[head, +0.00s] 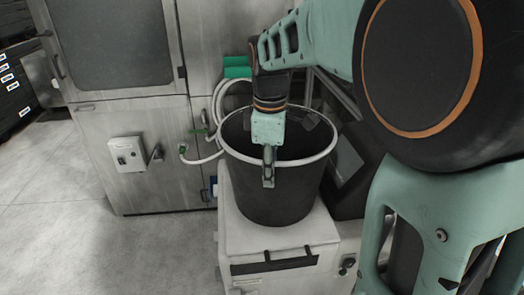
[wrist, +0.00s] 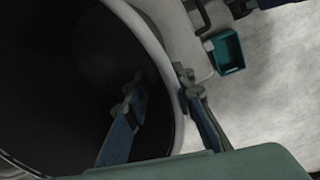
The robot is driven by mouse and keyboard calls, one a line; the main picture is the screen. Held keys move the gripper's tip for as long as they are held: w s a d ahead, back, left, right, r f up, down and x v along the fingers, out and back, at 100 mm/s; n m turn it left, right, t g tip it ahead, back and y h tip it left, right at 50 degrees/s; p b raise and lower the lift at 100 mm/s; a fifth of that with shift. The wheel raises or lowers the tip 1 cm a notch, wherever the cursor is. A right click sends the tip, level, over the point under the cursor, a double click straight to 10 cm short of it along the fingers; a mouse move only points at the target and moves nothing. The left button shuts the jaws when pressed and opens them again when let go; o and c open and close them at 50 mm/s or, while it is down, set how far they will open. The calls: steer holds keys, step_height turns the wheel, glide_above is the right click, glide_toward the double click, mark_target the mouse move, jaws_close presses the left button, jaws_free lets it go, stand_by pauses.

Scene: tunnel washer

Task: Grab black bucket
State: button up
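The black bucket (head: 290,200) has a pale rim and stands upright on a white boxy unit (head: 237,236). It fills the left of the wrist view (wrist: 60,75), where I look into its dark inside. My gripper (head: 268,165) reaches down at the bucket's near rim. In the wrist view, the gripper (wrist: 160,78) straddles the rim, one finger inside the bucket and the other outside. The fingers are apart, and a gap shows between the inner finger and the rim. The outer finger is close to the rim; contact is unclear.
A steel cabinet (head: 150,180) with a small control box (head: 127,154) stands behind to the left. A pale hose (head: 217,110) and a green object (head: 237,67) are behind the bucket. The wrist view shows a teal bin (wrist: 227,52). Floor at left is clear.

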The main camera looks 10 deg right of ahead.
mark_target(270, 190)
steer(key=shift+w+d+f, duration=0.1)
steer(key=shift+w+f, duration=0.05)
steer(key=shift+f, duration=2.9)
steer(key=shift+f, duration=0.25)
steer(key=shift+c, duration=0.2)
jaws_close()
